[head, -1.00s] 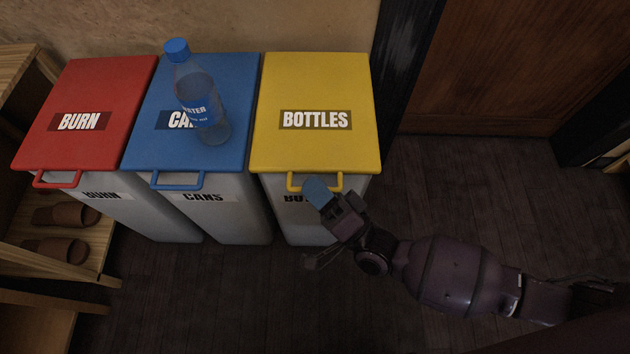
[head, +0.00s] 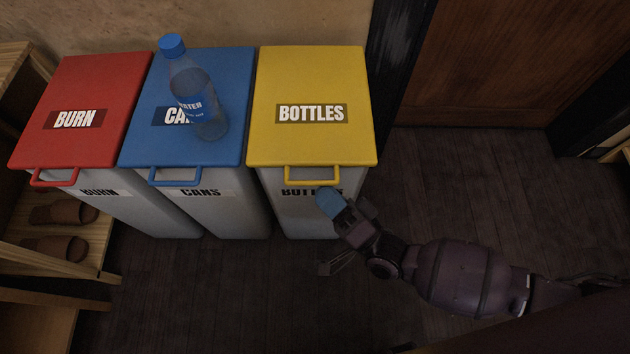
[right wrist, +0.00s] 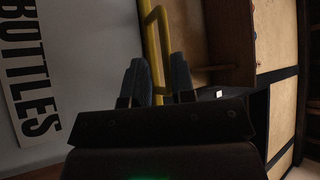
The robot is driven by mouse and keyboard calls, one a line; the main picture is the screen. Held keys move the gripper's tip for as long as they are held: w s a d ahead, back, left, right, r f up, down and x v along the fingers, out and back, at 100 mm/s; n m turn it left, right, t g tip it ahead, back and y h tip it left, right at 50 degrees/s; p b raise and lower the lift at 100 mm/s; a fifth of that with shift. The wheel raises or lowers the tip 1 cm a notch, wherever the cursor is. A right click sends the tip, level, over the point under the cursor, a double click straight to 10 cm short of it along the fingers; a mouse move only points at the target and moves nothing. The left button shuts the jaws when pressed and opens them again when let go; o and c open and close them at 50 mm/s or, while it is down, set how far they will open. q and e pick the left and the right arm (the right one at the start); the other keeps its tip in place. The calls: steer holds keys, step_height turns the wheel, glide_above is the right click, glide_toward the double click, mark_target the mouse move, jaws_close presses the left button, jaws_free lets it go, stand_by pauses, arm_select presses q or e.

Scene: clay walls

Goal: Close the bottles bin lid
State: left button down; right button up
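The yellow bottles bin lid (head: 312,82) lies flat over its grey bin (head: 300,218), level with the lids beside it. Its yellow handle (head: 313,180) sticks out at the front edge. My right gripper (head: 328,200) is just below and in front of the handle. In the right wrist view its two blue fingers (right wrist: 158,75) are apart, with the yellow handle (right wrist: 158,30) seen between and beyond them. I see no grip on it. My left gripper is not in view.
The red burn lid (head: 90,85) and blue cans lid (head: 180,148) are down on their bins at left. A water bottle (head: 197,95) stands on the blue lid. A wooden shelf (head: 75,268) with slippers is at far left. The floor (head: 450,180) at right is clear.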

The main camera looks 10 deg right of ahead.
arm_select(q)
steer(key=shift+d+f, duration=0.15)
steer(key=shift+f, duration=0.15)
arm_select(e)
steer(key=v, duration=0.3)
steer(key=shift+s+d, duration=0.2)
steer(key=shift+s, duration=0.1)
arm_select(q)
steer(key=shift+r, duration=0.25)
